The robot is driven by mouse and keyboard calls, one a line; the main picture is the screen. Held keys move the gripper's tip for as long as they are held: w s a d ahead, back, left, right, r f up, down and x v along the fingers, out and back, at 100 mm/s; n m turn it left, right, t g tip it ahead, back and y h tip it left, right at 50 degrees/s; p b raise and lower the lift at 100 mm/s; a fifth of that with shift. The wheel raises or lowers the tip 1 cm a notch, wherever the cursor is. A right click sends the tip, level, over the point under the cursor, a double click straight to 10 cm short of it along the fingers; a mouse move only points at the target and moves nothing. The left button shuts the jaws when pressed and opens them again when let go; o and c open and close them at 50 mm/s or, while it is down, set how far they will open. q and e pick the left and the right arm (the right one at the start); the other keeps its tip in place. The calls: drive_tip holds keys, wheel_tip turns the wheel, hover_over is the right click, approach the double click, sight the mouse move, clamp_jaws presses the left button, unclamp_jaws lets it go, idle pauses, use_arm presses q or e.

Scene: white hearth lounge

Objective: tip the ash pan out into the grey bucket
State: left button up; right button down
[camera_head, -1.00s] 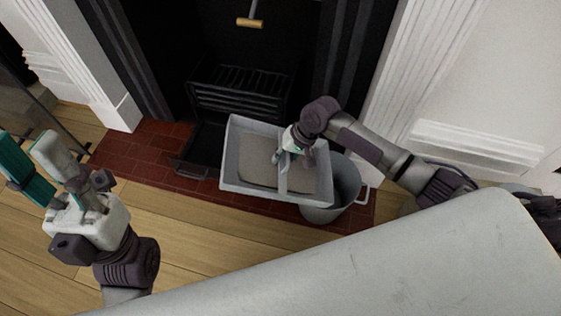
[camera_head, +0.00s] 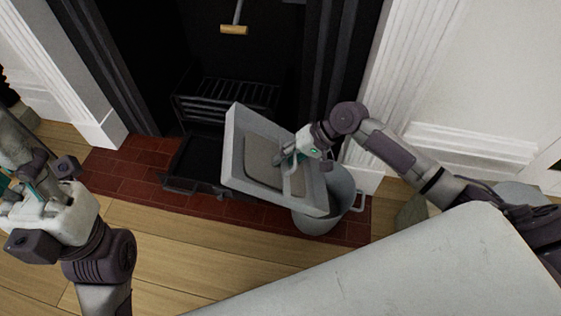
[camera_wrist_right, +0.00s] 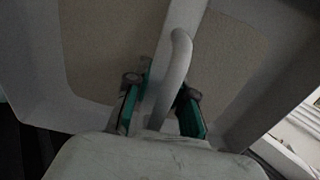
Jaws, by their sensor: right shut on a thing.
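The ash pan (camera_head: 239,166) is a grey rectangular tray with brownish-grey ash (camera_head: 262,160) in it. It is held in the air, tilted, its right end lower and over the grey bucket (camera_head: 318,222). My right gripper (camera_head: 290,162) is shut on the pan's bar handle, which also shows between the green finger pads in the right wrist view (camera_wrist_right: 172,80). The bucket stands upright on the hearth, its opening partly hidden by the pan. My left gripper (camera_head: 22,185) is at the left edge of the head view, partly cut off, away from the pan.
The black fire grate (camera_head: 225,98) stands in the fireplace, with a dark open tray (camera_head: 195,160) below it. A wooden-handled tool (camera_head: 234,29) hangs above. Red hearth tiles (camera_head: 125,178) and wooden floor (camera_head: 160,235) lie clear at left. A white fireplace surround (camera_head: 395,90) rises behind the bucket.

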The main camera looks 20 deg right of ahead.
sight(295, 155)
drive_tip(key=shift+s+d+r+y, duration=0.15)
drive_tip(key=shift+d+r+y, duration=0.35)
drive_tip(key=shift+d+y, duration=0.15)
drive_tip(key=shift+s+d+r+t+y+b, duration=0.15)
drive_tip(key=shift+d+y+b, duration=0.15)
drive_tip(key=shift+d+b, duration=0.1)
drive_tip(key=shift+s+d+r+t+y+b, duration=0.1)
drive_tip(key=shift+d+t+y+b, duration=0.05)
drive_tip(key=shift+d+y+b, duration=0.15)
drive_tip(key=shift+a+r, duration=0.1)
idle(0.5)
